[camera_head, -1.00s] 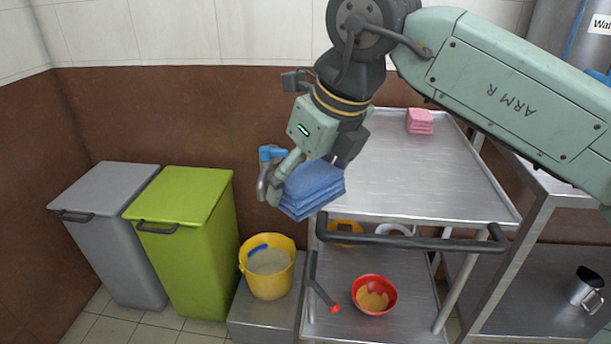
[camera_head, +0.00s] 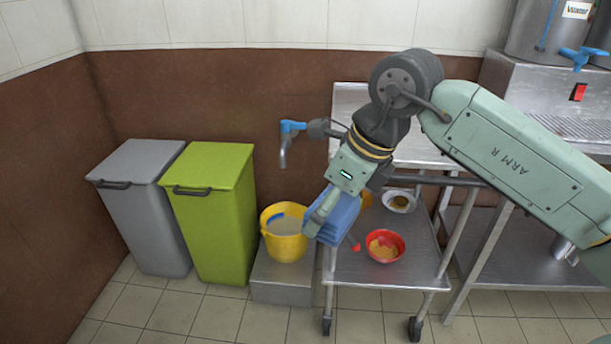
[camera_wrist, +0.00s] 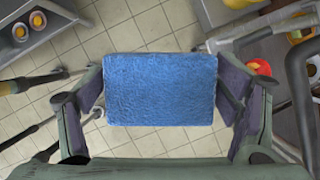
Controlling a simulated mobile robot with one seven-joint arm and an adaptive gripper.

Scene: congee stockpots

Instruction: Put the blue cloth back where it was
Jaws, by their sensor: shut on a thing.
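The blue cloth (camera_head: 339,219) is a folded stack, held in my gripper (camera_head: 325,212) in front of the left end of the steel cart. In the wrist view the cloth (camera_wrist: 160,88) lies between the two fingers of my gripper (camera_wrist: 163,100), with floor tiles far below it. My gripper is shut on the cloth. In the head view the cloth hangs tilted, with the yellow bucket (camera_head: 284,247) just to its left and the red bowl (camera_head: 384,254) to its right. My arm hides part of the cart's top shelf (camera_head: 349,101).
A blue-handled tap (camera_head: 290,128) sticks out from the wall above the bucket. A green bin (camera_head: 213,220) and a grey bin (camera_head: 148,214) stand at the left. The cart's lower shelf (camera_head: 350,270) holds bowls. A water urn (camera_head: 529,28) stands at the upper right.

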